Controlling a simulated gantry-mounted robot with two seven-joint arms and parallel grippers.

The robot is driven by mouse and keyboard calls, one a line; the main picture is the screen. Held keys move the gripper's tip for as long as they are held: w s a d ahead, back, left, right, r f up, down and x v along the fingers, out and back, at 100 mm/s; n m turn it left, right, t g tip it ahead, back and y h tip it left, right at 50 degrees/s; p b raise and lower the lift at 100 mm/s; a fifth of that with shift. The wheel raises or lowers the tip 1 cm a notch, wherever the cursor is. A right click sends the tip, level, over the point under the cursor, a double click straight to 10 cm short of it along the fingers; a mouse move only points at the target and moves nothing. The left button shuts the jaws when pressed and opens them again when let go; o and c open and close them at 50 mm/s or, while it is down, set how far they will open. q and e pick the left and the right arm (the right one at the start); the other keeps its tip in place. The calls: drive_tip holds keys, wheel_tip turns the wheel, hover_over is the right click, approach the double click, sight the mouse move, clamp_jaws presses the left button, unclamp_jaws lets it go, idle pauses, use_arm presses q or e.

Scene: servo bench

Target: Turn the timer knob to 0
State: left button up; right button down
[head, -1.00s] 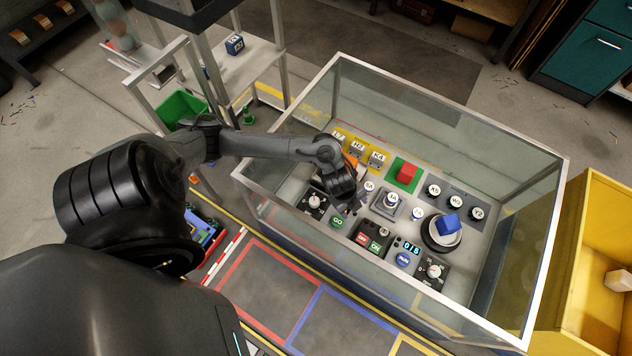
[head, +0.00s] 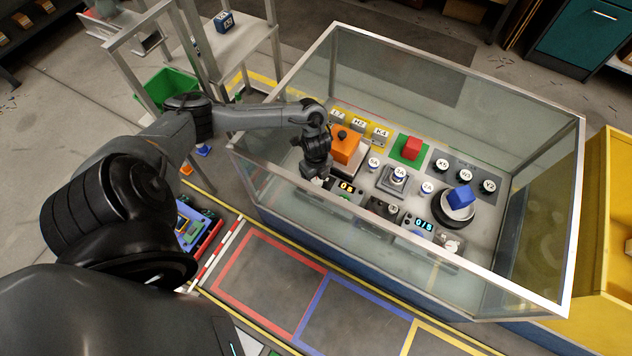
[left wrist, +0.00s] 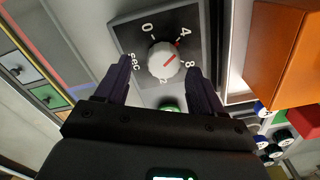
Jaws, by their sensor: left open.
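The timer knob (left wrist: 167,61) is white and round, on a dark square dial plate (left wrist: 130,32) marked 0, 4, 8, a partly hidden number ending in 2, and "sec". My right gripper is not in view.
An orange box (head: 345,145) stands close to the right of the left gripper. Further right are a red block (head: 411,148), labelled buttons and a blue block (head: 461,197). The case's metal rim (head: 400,242) surrounds the panel.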

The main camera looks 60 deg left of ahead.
use_arm(q)
drive_tip(key=shift+f, duration=0.65)
drive_tip(key=shift+w+a+f+b, duration=0.2)
drive_tip(key=shift+w+f+b, duration=0.05)
drive_tip(key=shift+w+b, duration=0.1)
drive_tip(key=shift+s, duration=0.1)
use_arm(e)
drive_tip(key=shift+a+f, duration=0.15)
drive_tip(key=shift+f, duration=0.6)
use_arm(q)
drive_tip(key=shift+s+d, duration=0.1)
drive_tip(key=shift+c, duration=0.3)
drive_tip(key=c, duration=1)
drive_tip(key=shift+r+n+p, duration=0.15)
drive_tip(key=shift+n+p, duration=0.15)
drive_tip(key=shift+p, duration=0.35)
drive_tip(key=n+p, duration=0.9)
drive_tip(key=p, duration=0.5)
drive_tip(key=shift+r+n, duration=0.1)
drive_tip(key=shift+n, duration=0.2)
drive_tip(key=shift+f+n+p, duration=0.2)
drive_tip(key=shift+n+p, duration=1.25)
drive_tip(key=shift+n, duration=0.35)
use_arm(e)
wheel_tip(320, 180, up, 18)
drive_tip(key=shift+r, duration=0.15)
